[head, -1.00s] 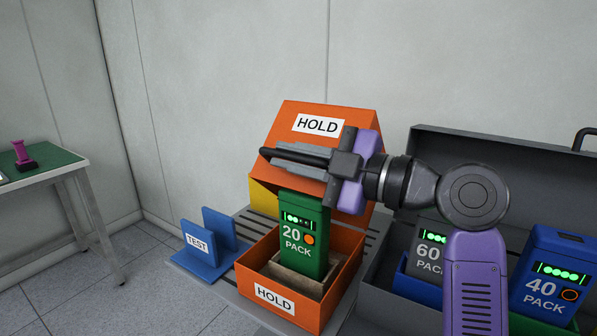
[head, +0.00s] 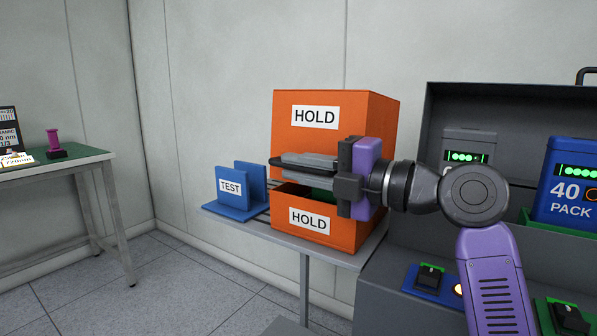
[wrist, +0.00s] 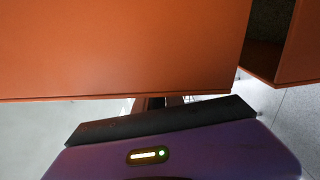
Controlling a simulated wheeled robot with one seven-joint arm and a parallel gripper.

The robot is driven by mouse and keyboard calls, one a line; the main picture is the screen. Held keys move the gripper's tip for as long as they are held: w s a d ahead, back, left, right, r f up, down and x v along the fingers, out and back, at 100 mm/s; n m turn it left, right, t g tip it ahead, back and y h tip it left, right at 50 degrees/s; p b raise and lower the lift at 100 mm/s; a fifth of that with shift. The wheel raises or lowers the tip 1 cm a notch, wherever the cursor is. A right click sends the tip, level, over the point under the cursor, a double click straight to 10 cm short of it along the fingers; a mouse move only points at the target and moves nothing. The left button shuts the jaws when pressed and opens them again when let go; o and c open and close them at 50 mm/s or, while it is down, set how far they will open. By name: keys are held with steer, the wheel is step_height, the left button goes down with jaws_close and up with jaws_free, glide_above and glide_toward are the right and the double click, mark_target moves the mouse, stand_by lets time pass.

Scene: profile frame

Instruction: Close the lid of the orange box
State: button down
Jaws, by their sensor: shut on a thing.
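The orange box (head: 346,238) stands on a grey slatted shelf, with a HOLD label on its front. Its orange lid (head: 350,110), also labelled HOLD, is swung down over it. A narrow gap remains at the front, with a bit of the green pack (head: 320,194) showing inside. My gripper (head: 303,162) lies across the front at that gap, its fingers pointing left. It is shut on the lid's lower front edge; the exact grip is partly hidden. In the wrist view an orange panel, seemingly the lid (wrist: 120,45), fills the upper part and hides the fingertips.
A blue TEST stand (head: 232,188) is left of the box on the shelf. A dark open case (head: 440,108) with packs, including a blue 40 pack (head: 571,185), stands close on the right. A green-topped table (head: 85,160) is far left. Floor at left is free.

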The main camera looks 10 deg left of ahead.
steer(key=shift+s+f+b, duration=0.25)
steer(key=shift+f+b, duration=0.45)
steer(key=shift+f, duration=0.55)
steer(key=c, duration=1.5)
jaws_free()
steer(key=shift+p+v, duration=1)
steer(key=shift+v, duration=2.85)
steer(key=shift+s, duration=0.1)
